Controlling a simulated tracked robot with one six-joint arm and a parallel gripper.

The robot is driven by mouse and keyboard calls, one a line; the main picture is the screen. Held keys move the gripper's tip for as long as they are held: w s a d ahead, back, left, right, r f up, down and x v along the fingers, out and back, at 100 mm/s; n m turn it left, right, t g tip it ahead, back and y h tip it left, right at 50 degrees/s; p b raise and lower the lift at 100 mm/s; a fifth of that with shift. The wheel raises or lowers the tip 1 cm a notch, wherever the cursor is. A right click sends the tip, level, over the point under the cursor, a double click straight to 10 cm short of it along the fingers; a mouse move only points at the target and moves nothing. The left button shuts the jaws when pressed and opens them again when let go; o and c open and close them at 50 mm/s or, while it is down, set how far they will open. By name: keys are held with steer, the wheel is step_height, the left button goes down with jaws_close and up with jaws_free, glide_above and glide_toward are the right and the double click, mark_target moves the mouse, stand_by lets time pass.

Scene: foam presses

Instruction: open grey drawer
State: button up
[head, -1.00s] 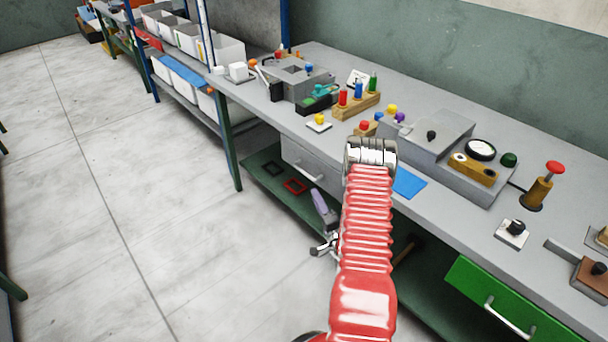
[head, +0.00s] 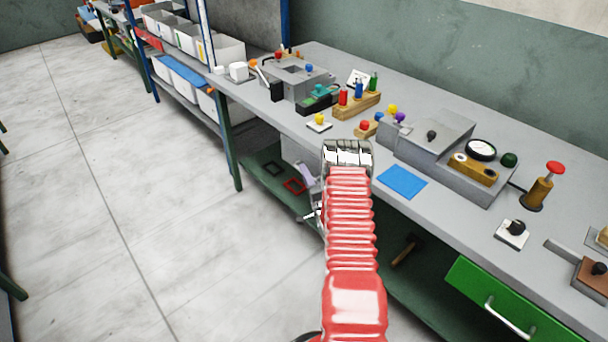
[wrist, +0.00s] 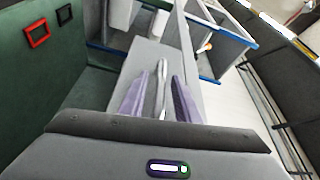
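The grey drawer (head: 289,150) is under the bench top, mostly hidden behind my red arm in the head view. Its front (wrist: 147,58) fills the middle of the wrist view, with a metal bar handle (wrist: 162,88) standing out from it. My gripper (wrist: 160,95) is open, with one purple finger on each side of the handle. A gap shows between the handle and each finger. In the head view my gripper (head: 308,183) is partly seen at the left of the arm, near the drawer front. Whether the drawer is fully closed is hidden.
A green drawer (head: 510,312) is at the right under the same bench. The green lower shelf (head: 262,182) carries a red frame (head: 295,186) and a black frame (head: 273,169). The bench top holds press parts and knobs. The floor at left is clear.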

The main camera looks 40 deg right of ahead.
steer(key=shift+w+d, duration=0.15)
steer(key=shift+w, duration=0.4)
steer(key=shift+c, duration=0.5)
jaws_close()
steer(key=shift+s, duration=0.1)
steer(key=shift+f, duration=0.1)
